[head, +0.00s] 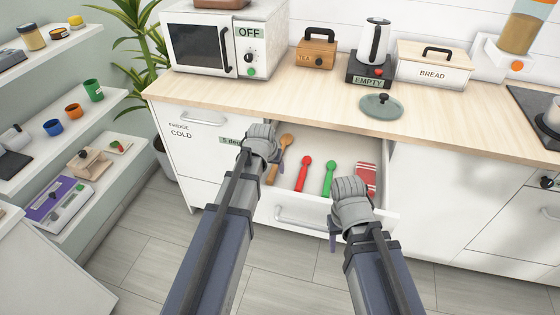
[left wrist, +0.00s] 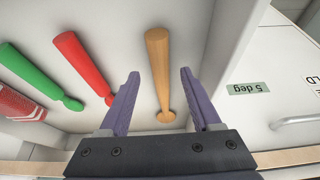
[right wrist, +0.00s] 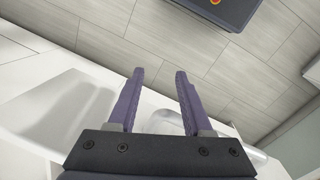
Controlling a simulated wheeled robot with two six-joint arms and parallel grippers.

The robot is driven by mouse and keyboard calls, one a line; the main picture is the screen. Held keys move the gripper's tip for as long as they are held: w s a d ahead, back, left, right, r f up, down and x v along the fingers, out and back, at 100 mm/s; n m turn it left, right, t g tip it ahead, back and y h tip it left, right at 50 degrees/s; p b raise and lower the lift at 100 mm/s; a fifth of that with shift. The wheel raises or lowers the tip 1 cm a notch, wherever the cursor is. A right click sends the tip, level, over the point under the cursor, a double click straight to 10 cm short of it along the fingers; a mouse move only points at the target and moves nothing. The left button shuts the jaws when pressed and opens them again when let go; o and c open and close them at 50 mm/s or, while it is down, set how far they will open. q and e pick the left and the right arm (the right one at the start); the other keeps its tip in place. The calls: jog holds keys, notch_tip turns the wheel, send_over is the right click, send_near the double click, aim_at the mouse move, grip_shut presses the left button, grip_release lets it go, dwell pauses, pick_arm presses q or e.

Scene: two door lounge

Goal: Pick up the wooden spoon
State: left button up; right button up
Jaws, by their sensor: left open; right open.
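The wooden spoon (head: 286,146) lies in the open drawer (head: 330,213), at its left end in the head view. In the left wrist view the spoon (left wrist: 157,65) runs lengthwise between the two purple fingers of my left gripper (left wrist: 158,88), which are open and apart from it. In the head view my left gripper (head: 262,152) is over the left side of the drawer and hides part of the spoon. My right gripper (head: 338,228) is at the drawer's front edge, open and empty; its fingers (right wrist: 156,90) also show in the right wrist view.
A red spoon (head: 303,173), a green spoon (head: 328,179) and a red striped cloth (head: 366,181) lie in the drawer to the right. The counter (head: 290,95) above holds a microwave (head: 200,45), a kettle (head: 376,42) and a bread box (head: 432,68). Shelves (head: 65,115) stand at left.

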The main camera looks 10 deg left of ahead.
pick_arm(q)
jog(key=shift+b+x, duration=0.45)
jog(key=shift+x, duration=0.55)
jog(key=shift+r, duration=0.1)
jog(key=shift+c, duration=0.3)
grip_shut()
